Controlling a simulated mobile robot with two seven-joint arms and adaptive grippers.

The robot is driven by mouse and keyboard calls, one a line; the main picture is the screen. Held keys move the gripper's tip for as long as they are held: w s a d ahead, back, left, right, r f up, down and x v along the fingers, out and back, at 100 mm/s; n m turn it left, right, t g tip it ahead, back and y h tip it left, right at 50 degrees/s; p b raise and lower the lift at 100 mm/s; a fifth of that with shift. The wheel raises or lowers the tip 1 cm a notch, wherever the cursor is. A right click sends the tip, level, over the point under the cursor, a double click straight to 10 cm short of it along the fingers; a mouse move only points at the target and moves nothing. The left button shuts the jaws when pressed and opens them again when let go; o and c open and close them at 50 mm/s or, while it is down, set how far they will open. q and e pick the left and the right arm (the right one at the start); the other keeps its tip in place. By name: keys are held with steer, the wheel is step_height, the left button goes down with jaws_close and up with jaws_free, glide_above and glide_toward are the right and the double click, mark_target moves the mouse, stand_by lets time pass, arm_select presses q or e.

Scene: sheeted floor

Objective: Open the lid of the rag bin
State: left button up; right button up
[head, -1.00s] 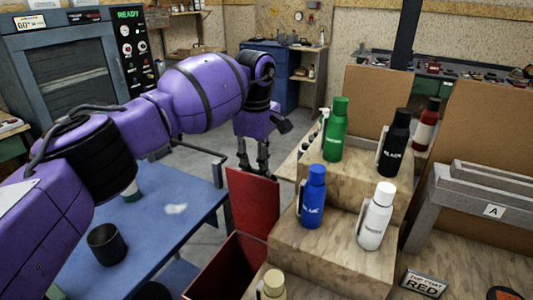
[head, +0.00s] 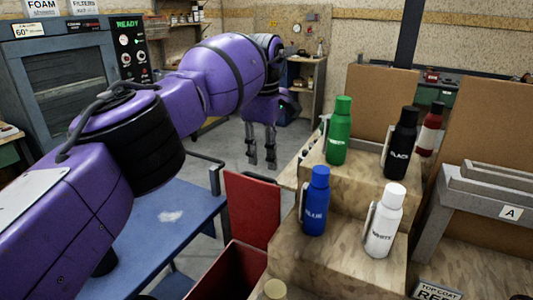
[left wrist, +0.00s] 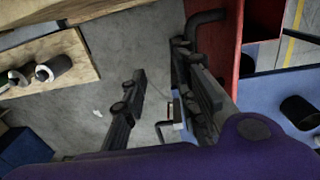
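The red rag bin (head: 232,277) stands at the bottom centre of the head view, with its dark inside showing. Its red lid (head: 252,208) is raised and stands steeply upright at the bin's far side. My left gripper (head: 261,163) hangs just beyond the lid's top edge, fingers pointing down and apart. In the left wrist view the gripper (left wrist: 158,70) is open, with bare floor between its fingers. A red panel (left wrist: 222,40) is beside the right finger; I cannot tell whether they touch. My right gripper is in neither view.
A blue table (head: 185,215) stands left of the bin. A stepped wooden stand (head: 340,255) on the right holds several bottles, including a blue one (head: 316,205) and a white one (head: 385,222). Grey floor (head: 215,148) is free behind the lid.

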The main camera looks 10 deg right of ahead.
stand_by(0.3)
arm_select(q)
step_height(320, 180, up, 8)
steer(key=shift+s+a+f, duration=0.15)
steer(key=shift+s+f, duration=0.05)
steer(key=shift+c, duration=0.3)
